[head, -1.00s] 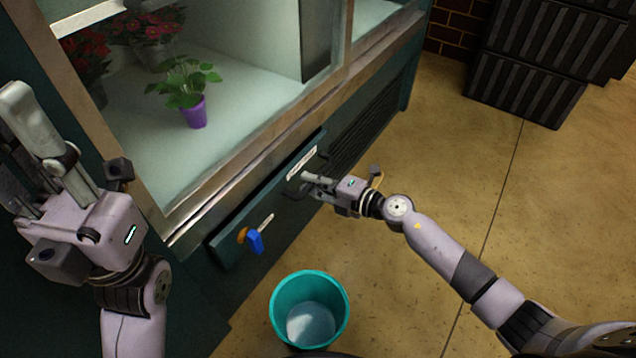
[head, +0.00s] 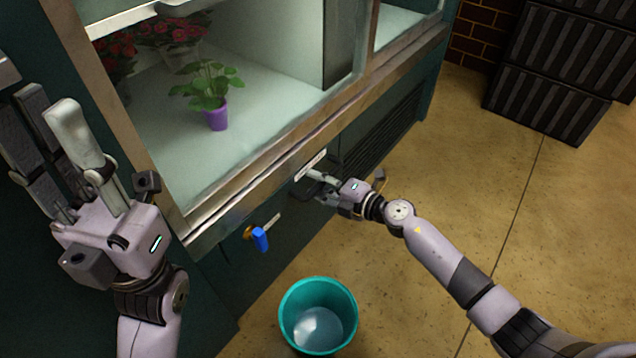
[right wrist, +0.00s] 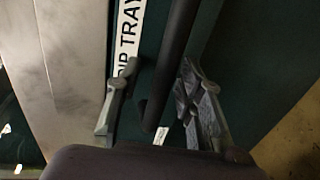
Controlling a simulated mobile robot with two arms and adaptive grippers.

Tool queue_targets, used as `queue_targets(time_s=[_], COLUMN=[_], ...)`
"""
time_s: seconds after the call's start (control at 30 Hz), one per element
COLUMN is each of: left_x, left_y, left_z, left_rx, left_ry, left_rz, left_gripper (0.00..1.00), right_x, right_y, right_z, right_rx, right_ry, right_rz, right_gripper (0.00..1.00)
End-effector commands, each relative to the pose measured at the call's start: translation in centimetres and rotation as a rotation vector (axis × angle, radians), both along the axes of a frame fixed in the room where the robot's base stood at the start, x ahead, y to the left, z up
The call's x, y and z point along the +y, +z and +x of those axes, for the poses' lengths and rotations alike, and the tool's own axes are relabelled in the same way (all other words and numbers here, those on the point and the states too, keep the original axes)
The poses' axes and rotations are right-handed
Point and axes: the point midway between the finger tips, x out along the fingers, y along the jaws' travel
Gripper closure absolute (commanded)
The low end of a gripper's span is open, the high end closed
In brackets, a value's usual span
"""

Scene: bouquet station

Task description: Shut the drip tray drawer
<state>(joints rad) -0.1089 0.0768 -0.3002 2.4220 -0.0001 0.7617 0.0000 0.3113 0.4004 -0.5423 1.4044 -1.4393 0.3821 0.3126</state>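The drip tray drawer (head: 287,222) is a dark green front low in the cabinet, with a white label (head: 311,165); the label reads "DRIP TRAY" in part in the right wrist view (right wrist: 130,35). The drawer front looks about flush with the cabinet. Its dark bar handle (right wrist: 175,60) runs between the fingers of my right gripper (right wrist: 157,102). Those fingers are apart, with gaps beside the bar. In the head view my right gripper (head: 318,187) is at the handle. My left gripper (head: 48,140) is raised at the left, fingers spread and empty.
A blue-handled tap (head: 260,239) sticks out low on the cabinet. A teal bucket (head: 318,315) stands on the floor below. A purple pot with a plant (head: 216,115) stands inside the display case. Dark crates (head: 550,95) stand at the back right. Floor to the right is clear.

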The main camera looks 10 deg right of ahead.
Motion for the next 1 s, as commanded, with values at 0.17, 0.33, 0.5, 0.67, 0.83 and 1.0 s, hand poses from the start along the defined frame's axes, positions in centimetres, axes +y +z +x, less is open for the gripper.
queue_targets(time_s=[0.17,0.33,0.5,0.67,0.83,1.0], left_x=[0.0,0.0,0.0,0.0,0.0,0.0], left_y=[0.1,0.1,0.0,0.0,0.0,0.0], left_z=[-0.1,-0.1,-0.1,-0.1,0.0,0.0], left_rx=[-0.004,-0.003,-0.002,-0.002,-0.001,-0.001], left_ry=[0.001,0.000,0.000,0.000,0.000,0.000], left_rz=[0.003,0.001,0.000,-0.001,0.000,0.000], left_gripper=[0.75,0.75,0.75,0.75,0.75,0.75], right_x=[-0.3,-1.9,-4.4,-6.5,-7.8,-8.2], right_y=[0.0,0.4,1.1,1.8,2.2,2.4], right_z=[-0.2,-1.8,-4.5,-6.6,-7.9,-8.3], right_rx=[0.001,0.001,0.002,0.003,0.002,0.000], right_ry=[0.000,-0.001,0.001,0.002,0.001,0.001], right_rz=[-0.001,-0.004,-0.004,-0.003,-0.001,0.000], right_gripper=[0.65,0.65,0.65,0.65,0.65,0.65])
